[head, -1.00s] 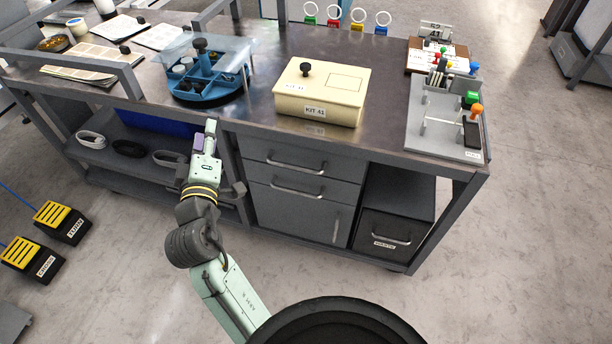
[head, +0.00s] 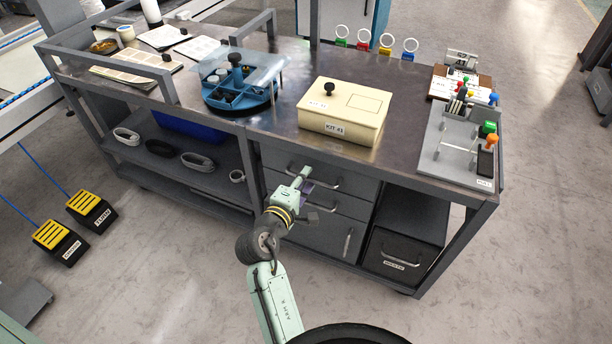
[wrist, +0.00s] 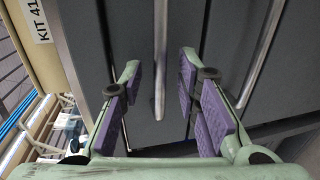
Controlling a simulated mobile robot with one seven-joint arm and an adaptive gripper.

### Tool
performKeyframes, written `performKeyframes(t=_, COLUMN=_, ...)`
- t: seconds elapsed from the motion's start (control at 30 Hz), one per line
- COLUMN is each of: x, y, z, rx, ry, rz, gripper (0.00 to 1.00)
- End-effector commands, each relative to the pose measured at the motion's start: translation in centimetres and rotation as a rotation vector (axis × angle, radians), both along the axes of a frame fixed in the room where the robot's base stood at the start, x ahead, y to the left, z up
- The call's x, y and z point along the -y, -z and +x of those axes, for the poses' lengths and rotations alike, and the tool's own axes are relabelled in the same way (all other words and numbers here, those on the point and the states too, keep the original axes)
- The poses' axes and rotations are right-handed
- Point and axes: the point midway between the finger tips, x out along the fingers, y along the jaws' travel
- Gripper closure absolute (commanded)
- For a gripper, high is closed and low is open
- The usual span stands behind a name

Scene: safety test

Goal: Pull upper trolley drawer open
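The upper trolley drawer (head: 355,193) is shut, with a grey front and a curved metal bar handle (head: 327,184). My gripper (head: 303,177) is in front of this drawer and covers part of the handle. In the wrist view my gripper (wrist: 160,68) is open, with purple pads on both fingers. The upper handle (wrist: 160,45) runs upright in that picture between the two fingers, apart from both pads. How deep it sits between them is hard to tell. The lower front's handle (wrist: 266,50) shows beyond the right finger.
On the trolley top stand a cream KIT 41 box (head: 345,112), a blue round organiser (head: 238,92) and a grey fixture (head: 456,150). A dark waste bin (head: 402,250) sits in the right bay. Yellow foot pedals (head: 85,203) are on the floor at left. The floor in front is clear.

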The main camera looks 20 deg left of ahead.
Motion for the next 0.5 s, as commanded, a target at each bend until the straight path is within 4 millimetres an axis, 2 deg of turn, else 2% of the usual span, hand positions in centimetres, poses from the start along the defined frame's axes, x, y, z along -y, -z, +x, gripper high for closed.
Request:
performKeyframes(t=0.17, x=0.02, y=0.22, z=1.21, rx=-0.001, ry=-0.001, rz=0.001, gripper=0.7)
performKeyframes(t=0.43, x=0.04, y=0.28, z=1.33, rx=0.0, ry=-0.001, rz=0.002, gripper=0.7)
performKeyframes(t=0.5, x=0.04, y=0.27, z=1.33, rx=0.0, ry=-0.001, rz=0.002, gripper=0.74)
